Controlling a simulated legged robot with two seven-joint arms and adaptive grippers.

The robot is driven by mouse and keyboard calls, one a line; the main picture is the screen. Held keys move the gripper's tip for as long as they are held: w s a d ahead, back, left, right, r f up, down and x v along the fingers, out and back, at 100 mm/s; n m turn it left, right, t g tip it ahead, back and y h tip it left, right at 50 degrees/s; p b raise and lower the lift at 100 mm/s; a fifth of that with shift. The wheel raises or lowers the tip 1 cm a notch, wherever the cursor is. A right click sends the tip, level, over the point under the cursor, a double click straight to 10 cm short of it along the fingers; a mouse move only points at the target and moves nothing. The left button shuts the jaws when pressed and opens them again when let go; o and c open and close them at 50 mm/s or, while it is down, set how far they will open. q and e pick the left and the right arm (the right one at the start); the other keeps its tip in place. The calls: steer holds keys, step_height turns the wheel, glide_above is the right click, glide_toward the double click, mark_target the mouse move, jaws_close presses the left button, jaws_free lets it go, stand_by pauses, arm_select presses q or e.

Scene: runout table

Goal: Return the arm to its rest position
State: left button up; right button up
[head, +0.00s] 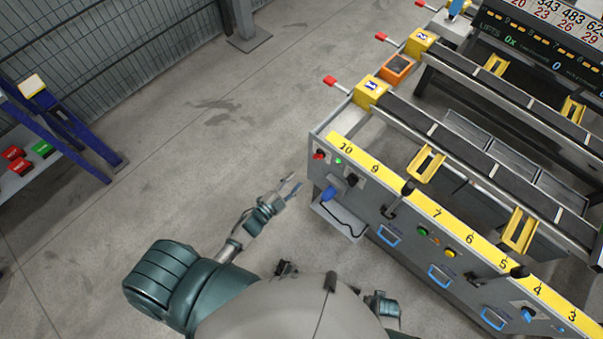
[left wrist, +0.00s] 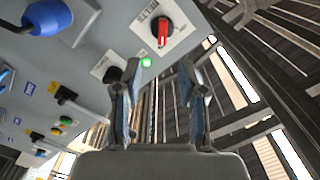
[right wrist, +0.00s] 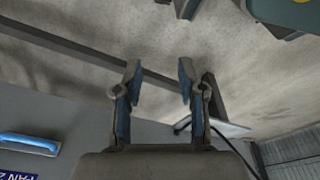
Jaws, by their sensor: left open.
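My left gripper (head: 290,188) is open and empty in the head view, just left of the grey machine panel's corner. In the left wrist view its two fingers (left wrist: 159,85) stand apart, with the panel's red rotary switch (left wrist: 163,32) and lit green lamp (left wrist: 146,62) beyond them. I cannot tell whether it touches the panel. My right gripper (right wrist: 159,80) is open and empty in the right wrist view, with grey panel and concrete floor beyond. In the head view part of my right arm (head: 383,306) shows beside my body; its fingers are hidden there.
The runout table's numbered yellow strip (head: 437,212) runs along its grey front. A blue plug (head: 328,194), a small shelf (head: 340,222) and blue handles (head: 388,236) project from the front. Open concrete floor (head: 180,140) lies left. A blue-framed rack (head: 70,135) stands far left.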

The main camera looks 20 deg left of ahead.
arm_select(q)
steer(key=shift+s+a, duration=0.15)
steer(key=shift+s, duration=0.15)
stand_by(0.4)
steer(key=s+a+f+n+g+y+p, duration=0.1)
steer(key=s+f+n+g+y, duration=0.3)
steer(key=s+f, duration=0.55)
steer(key=s+a+f+n+g+y, duration=0.2)
steer(key=s+f+n+g, duration=0.4)
steer(key=f, duration=0.6)
steer(key=s+d+f+n+g, duration=0.1)
steer(key=s+f+g, duration=0.3)
steer(key=s, duration=0.6)
steer(key=shift+s+d+g, duration=0.3)
steer(key=shift+d+g, duration=0.3)
steer(key=shift+g, duration=0.1)
arm_select(e)
steer(key=s+f, duration=0.2)
steer(key=f, duration=0.1)
steer(key=shift+s+d+f, duration=0.15)
steer(key=shift+d+f, duration=0.05)
